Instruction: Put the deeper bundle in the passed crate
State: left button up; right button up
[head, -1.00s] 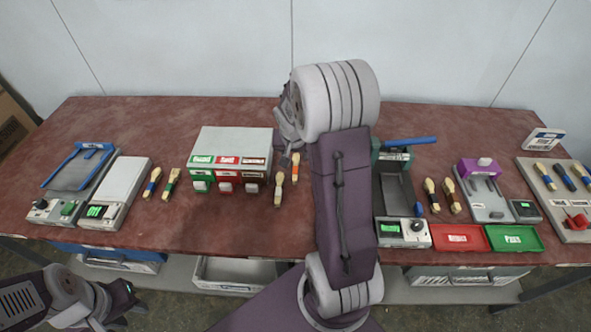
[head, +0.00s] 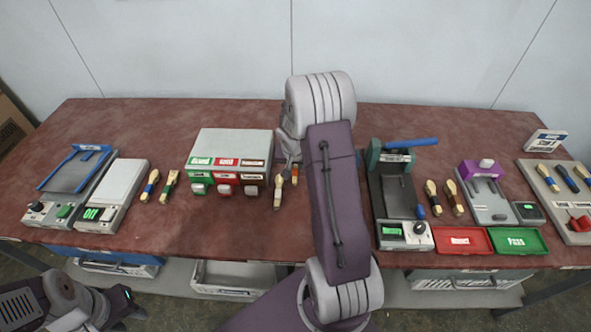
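Wooden bundles lie on the table in pairs: a blue-banded bundle (head: 150,185) and a green-banded bundle (head: 170,186) at left, a pale-banded bundle (head: 278,193) and a partly hidden orange-banded bundle (head: 294,176) in the middle, and two dark-banded bundles (head: 432,197) (head: 455,197) right of the press. I cannot tell which is deeper. A green tray (head: 518,241) and red tray (head: 462,240) sit at the front right; the green label seems to read Pass. My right gripper (head: 291,160) is just behind the orange-banded bundle, its fingers mostly hidden. My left gripper (head: 130,298) hangs low at the left, below the table.
A grey box with coloured label slots (head: 235,143) stands left of my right gripper. The press with a blue handle (head: 398,190) stands right of my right arm. Drawers or bins (head: 220,275) sit under the table.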

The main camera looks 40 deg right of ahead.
aim_at(295, 168)
grip_shut()
notch_tip(295, 168, up, 10)
jog(key=p, duration=0.3)
